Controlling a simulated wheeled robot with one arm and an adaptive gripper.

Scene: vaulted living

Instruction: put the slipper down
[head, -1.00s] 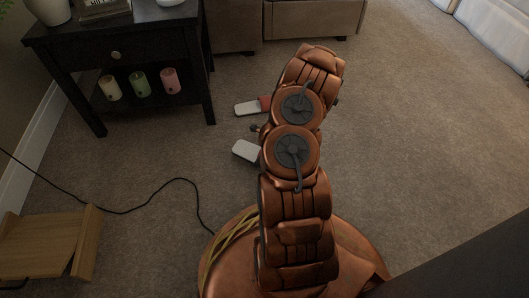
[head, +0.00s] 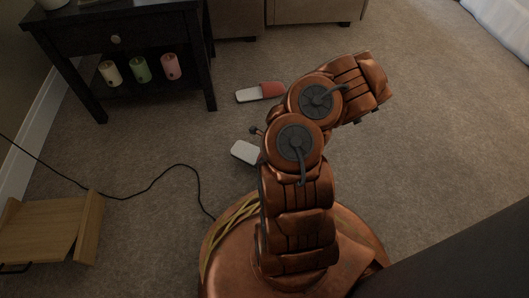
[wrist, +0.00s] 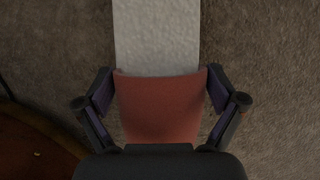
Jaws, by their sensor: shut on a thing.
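The slipper, with a pale sole and red upper, lies between the fingers of my gripper (wrist: 162,105) in the wrist view. The fingers are shut on its red part (wrist: 160,108), and its pale end (wrist: 156,38) points away from my gripper. In the head view the pale end of the held slipper (head: 245,152) sticks out left of my arm, which hides its red part and my gripper. I cannot tell its height above the carpet. A matching slipper (head: 260,92) lies flat on the carpet farther off, red end to the right.
A dark side table (head: 128,88) with several candles on its shelf stands at back left. A sofa (head: 315,10) is at the back. A black cable (head: 150,184) runs over the carpet near a wooden stool-like piece (head: 45,230) at left. Carpet at right (head: 430,130) is open.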

